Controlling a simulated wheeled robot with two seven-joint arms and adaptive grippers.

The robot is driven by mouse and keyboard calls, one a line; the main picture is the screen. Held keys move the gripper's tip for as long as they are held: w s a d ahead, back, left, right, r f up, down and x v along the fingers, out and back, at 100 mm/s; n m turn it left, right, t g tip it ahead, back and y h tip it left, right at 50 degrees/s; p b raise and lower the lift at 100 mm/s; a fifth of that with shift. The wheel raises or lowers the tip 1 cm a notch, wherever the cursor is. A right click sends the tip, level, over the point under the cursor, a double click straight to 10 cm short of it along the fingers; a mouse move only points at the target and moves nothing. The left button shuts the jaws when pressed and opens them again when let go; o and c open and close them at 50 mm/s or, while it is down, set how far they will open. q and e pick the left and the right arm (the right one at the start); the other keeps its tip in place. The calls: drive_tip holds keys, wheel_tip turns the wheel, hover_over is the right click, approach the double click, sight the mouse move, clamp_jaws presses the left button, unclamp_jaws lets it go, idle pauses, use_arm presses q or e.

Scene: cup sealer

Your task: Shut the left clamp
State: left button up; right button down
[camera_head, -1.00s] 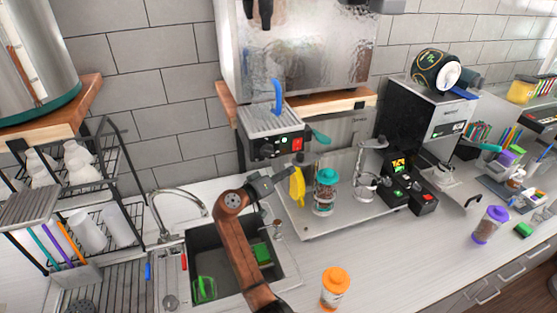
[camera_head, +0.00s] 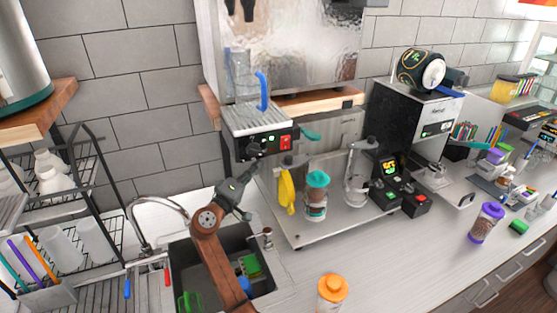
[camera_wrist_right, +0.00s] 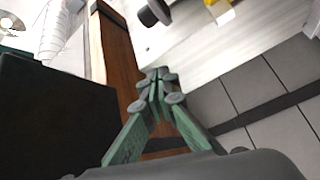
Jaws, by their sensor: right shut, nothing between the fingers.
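My right gripper (camera_head: 248,174) is at the end of the brown arm, left of the steel tray and below the front of the silver machine. In the right wrist view its green fingers (camera_wrist_right: 157,76) are closed together with nothing between them. The silver machine (camera_head: 262,122) has a grille top, a blue handle (camera_head: 262,90) and a dark front with a red switch. I cannot pick out the left clamp for certain in either view. My left gripper is not in view.
The steel tray (camera_head: 335,222) holds a yellow item (camera_head: 287,192), a teal-lidded jar (camera_head: 316,198) and a clear dispenser. The sink (camera_head: 213,268) lies under my right arm. An orange-lidded jar (camera_head: 332,292) stands on the counter in front.

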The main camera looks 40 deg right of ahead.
sight(297, 159)
drive_tip(key=d+p, duration=0.3)
drive_tip(key=d, duration=0.6)
drive_tip(key=shift+s+d+f, duration=0.15)
drive_tip(key=shift+d, duration=0.1)
drive_tip(key=shift+a, duration=0.1)
